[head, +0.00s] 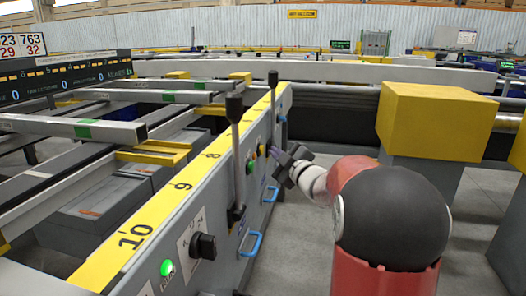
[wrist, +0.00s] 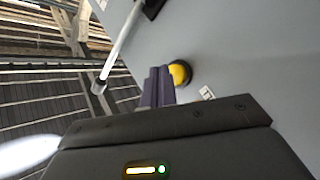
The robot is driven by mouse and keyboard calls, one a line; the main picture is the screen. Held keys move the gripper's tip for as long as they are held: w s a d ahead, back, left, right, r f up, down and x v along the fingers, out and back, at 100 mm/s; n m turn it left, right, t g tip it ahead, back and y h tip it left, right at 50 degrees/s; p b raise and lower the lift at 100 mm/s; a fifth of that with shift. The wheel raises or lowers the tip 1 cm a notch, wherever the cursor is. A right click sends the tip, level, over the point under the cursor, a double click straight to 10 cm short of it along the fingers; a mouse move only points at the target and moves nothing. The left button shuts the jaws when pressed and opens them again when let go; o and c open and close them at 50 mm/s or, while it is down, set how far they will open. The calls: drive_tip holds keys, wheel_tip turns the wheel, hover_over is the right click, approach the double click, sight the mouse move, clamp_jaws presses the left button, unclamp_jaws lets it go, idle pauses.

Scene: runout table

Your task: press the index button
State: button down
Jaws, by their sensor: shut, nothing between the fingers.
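In the wrist view a round yellow button (wrist: 181,73) stands out from a grey panel, with a small label (wrist: 207,93) beside it that I cannot read. My gripper (wrist: 158,87) is shut and empty; its fingertips appear just beside the yellow button, and I cannot tell whether they touch it. In the head view my gripper (head: 274,151) is at the panel face (head: 223,262), close to a small yellow button (head: 262,150). Another small button (head: 250,166) sits to its left. No index wording is readable, and my gripper may hide part of the panel.
A tall lever (head: 236,150) with a black handle stands left of the buttons, another lever (head: 272,95) beyond. A black knob (head: 204,246), a lit green button (head: 166,268) and blue handles (head: 251,244) are nearer. A yellow block (head: 436,120) stands right. Floor beside the panel is clear.

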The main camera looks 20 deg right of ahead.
drive_tip(key=shift+w+a, duration=0.2)
drive_tip(key=shift+a, duration=0.15)
drive_tip(key=shift+w+a+b, duration=0.3)
drive_tip(key=shift+a+b, duration=0.15)
idle(0.8)
drive_tip(key=shift+d, duration=0.1)
drive_tip(key=shift+s+d, duration=0.5)
drive_tip(key=shift+d, duration=0.15)
drive_tip(key=s+d, duration=0.2)
drive_tip(key=d, duration=0.2)
drive_tip(key=shift+s+d+p, duration=0.1)
drive_tip(key=shift+s+p, duration=0.25)
drive_tip(key=shift+s, duration=0.05)
idle(0.8)
